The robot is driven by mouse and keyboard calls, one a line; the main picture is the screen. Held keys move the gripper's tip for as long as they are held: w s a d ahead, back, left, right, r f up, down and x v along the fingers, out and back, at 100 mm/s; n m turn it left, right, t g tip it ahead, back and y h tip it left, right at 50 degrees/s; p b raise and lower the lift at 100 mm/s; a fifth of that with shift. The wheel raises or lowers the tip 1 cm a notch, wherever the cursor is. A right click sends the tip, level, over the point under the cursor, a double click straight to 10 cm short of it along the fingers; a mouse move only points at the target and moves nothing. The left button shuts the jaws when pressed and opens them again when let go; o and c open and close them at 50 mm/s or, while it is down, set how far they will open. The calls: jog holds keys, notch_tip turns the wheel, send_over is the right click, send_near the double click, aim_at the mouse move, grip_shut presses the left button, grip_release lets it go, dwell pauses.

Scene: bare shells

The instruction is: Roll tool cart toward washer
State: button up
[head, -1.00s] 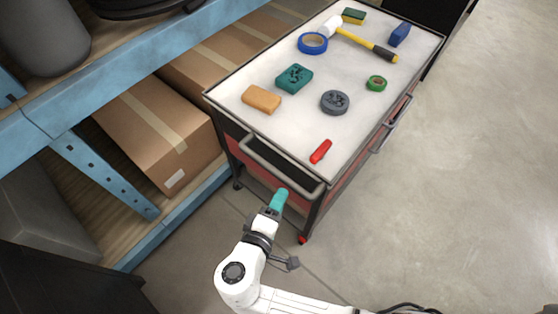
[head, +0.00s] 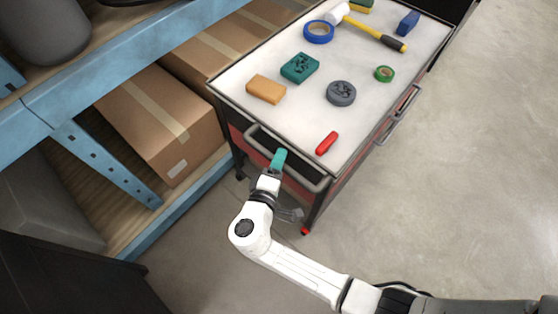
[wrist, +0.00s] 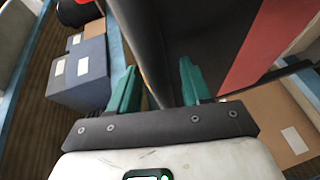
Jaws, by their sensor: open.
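The tool cart (head: 362,62) has a pale top, a dark frame and red sides, and stands upright on casters in the head view. Its grey push handle (head: 309,184) spans the near end. My gripper (head: 279,158) is at the left-middle part of this handle, with its teal fingers overlapping the bar. In the wrist view my gripper (wrist: 160,86) is open, with a dark bar (wrist: 142,42), seemingly the handle, running between the two fingers. I cannot tell whether either finger touches it. I recognise no washer in these views.
A blue shelf (head: 130,60) with cardboard boxes (head: 160,122) stands close on the left. Concrete floor (head: 470,170) on the right is clear.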

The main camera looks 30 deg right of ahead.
jog(key=shift+w+d, duration=0.1)
jog(key=shift+d, duration=0.05)
grip_shut()
dwell(0.4)
